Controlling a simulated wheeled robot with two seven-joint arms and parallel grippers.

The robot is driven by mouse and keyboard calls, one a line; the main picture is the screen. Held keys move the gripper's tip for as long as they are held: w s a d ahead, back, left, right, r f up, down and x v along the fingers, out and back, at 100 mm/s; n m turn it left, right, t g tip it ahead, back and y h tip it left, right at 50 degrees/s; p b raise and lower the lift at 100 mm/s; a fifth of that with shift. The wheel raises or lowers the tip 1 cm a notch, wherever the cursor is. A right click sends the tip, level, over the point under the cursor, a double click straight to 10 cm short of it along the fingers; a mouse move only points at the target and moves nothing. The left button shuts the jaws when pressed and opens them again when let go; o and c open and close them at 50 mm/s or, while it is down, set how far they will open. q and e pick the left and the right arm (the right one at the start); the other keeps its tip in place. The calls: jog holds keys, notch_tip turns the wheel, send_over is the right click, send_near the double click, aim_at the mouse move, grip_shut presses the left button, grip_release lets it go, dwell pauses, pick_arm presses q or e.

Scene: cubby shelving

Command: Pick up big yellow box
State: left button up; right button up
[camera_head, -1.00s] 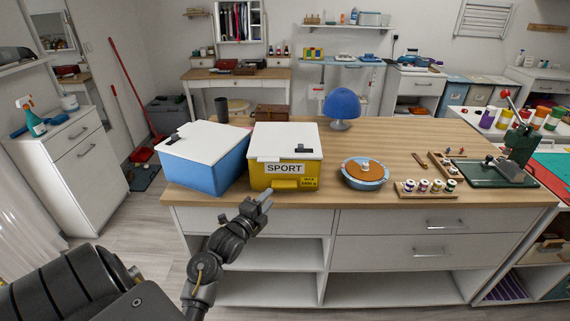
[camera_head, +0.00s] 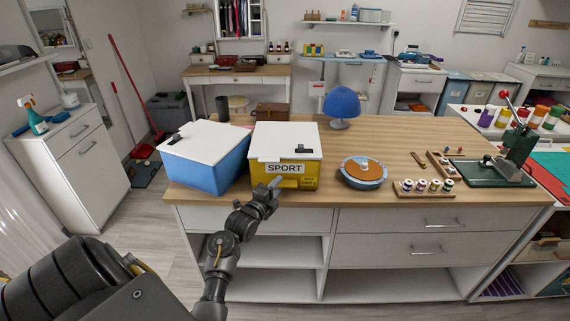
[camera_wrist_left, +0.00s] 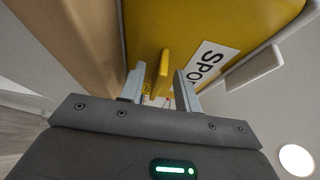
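The big yellow box (camera_head: 302,181) with a white lid and a SPORT label stands at the front edge of the wooden counter. Its yellow front also fills the upper part of the left wrist view (camera_wrist_left: 200,25). A yellow handle (camera_wrist_left: 164,72) juts from that front. My left gripper (camera_head: 275,184) is at the lower front of the box. In the left wrist view the left gripper (camera_wrist_left: 160,88) is open, with its two fingers on either side of the handle, and I see gaps beside it. My right gripper is not in view.
A blue box (camera_head: 215,172) with a white lid stands close to the left of the yellow box. A round blue dish (camera_head: 362,183) sits to the right, and a blue dome lamp (camera_head: 341,104) behind. The counter (camera_head: 390,135) is bare between them.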

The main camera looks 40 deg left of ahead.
pick_arm(q)
grip_shut()
dwell(1.1)
